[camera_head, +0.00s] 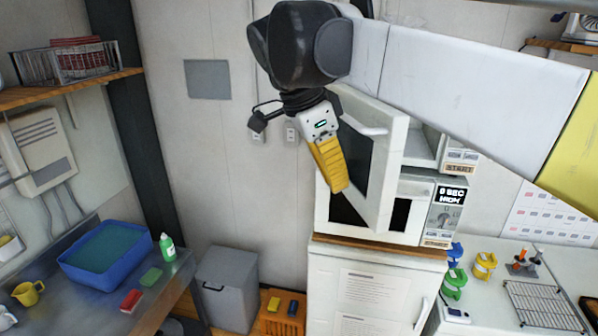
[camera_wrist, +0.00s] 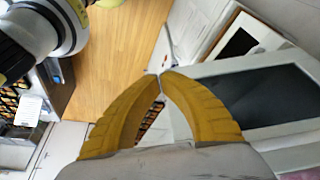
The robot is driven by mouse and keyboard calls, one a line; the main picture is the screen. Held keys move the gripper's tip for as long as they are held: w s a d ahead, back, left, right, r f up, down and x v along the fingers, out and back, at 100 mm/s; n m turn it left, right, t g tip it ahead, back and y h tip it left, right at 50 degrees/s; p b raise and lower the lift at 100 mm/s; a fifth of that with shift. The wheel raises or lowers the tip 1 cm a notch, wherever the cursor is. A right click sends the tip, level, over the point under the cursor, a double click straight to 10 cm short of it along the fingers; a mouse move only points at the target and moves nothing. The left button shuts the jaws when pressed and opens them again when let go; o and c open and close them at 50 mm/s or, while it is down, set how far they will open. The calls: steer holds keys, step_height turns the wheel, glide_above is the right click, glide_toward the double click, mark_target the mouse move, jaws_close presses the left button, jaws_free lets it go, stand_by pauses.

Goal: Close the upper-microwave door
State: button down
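The upper microwave (camera_head: 425,147) is white, and its door stands open. The open door (camera_head: 392,165), a white frame with a dark window, juts out toward the camera and partly covers the lower microwave. My gripper (camera_head: 340,188) has yellow fingers pointing down, just left of the door in the head view and overlapping its left part. In the wrist view the fingertips (camera_wrist: 160,75) meet with nothing between them. A white frame with a dark window (camera_wrist: 265,100), seemingly the door, lies right of and behind the right finger. I cannot tell whether they touch.
The lower microwave (camera_head: 412,238) stands below on a white cabinet (camera_head: 376,265). A grey bin (camera_head: 228,290) and an orange crate (camera_head: 283,318) stand on the floor to the left. A sink counter (camera_head: 185,268) is at far left. A counter with cups and a rack (camera_head: 543,307) is at right.

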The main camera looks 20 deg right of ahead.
mark_target(369, 214)
steer(key=shift+s+d+f+p, duration=0.1)
steer(key=shift+d+f+p, duration=0.4)
steer(key=shift+d+f, duration=0.95)
steer(key=shift+s+d+f+p, duration=0.1)
steer(key=shift+d+f+p, duration=0.35)
steer(key=shift+d+f, duration=0.95)
steer(key=shift+s+d+f+p, duration=0.1)
steer(key=shift+d+f+p, duration=0.4)
steer(key=shift+d+f, duration=0.95)
steer(key=shift+a+f, duration=0.3)
steer(key=shift+a, duration=0.1)
